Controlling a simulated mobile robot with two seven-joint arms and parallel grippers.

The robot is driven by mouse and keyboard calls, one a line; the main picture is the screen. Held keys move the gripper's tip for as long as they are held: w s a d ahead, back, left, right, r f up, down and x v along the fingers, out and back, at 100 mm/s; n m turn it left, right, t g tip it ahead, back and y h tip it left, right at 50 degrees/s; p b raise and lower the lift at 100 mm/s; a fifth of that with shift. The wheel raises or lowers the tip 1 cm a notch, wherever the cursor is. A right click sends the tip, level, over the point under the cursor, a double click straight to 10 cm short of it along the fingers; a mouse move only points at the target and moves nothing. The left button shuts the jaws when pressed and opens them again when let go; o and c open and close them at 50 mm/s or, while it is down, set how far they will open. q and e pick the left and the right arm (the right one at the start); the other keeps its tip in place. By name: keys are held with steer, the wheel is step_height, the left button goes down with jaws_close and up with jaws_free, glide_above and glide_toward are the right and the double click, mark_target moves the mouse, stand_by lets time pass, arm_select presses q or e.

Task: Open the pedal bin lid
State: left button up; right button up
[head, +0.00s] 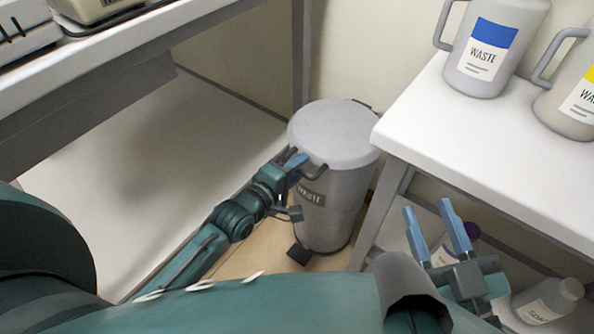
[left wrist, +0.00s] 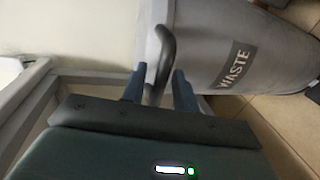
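The grey pedal bin (head: 325,205) stands on the floor between the two tables, with a WASTE label on its front. Its round lid (head: 335,130) is down and looks shut. A black pedal (head: 299,254) sticks out at the bin's foot. My left gripper (head: 297,164) is at the front of the bin just below the lid's rim. In the left wrist view, its fingers (left wrist: 158,92) stand apart with a dark curved handle (left wrist: 166,45) between them; contact is unclear. My right gripper (head: 436,232) is open and empty beside the right table.
The right white table (head: 480,150) stands close to the bin and carries two WASTE jugs (head: 487,45). Bottles (head: 548,300) stand on its lower shelf, near my right gripper. The left table (head: 150,45) has equipment on top and a lower shelf.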

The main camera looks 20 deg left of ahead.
arm_select(q)
steer(key=shift+c, duration=0.3)
jaws_close()
stand_by(0.3)
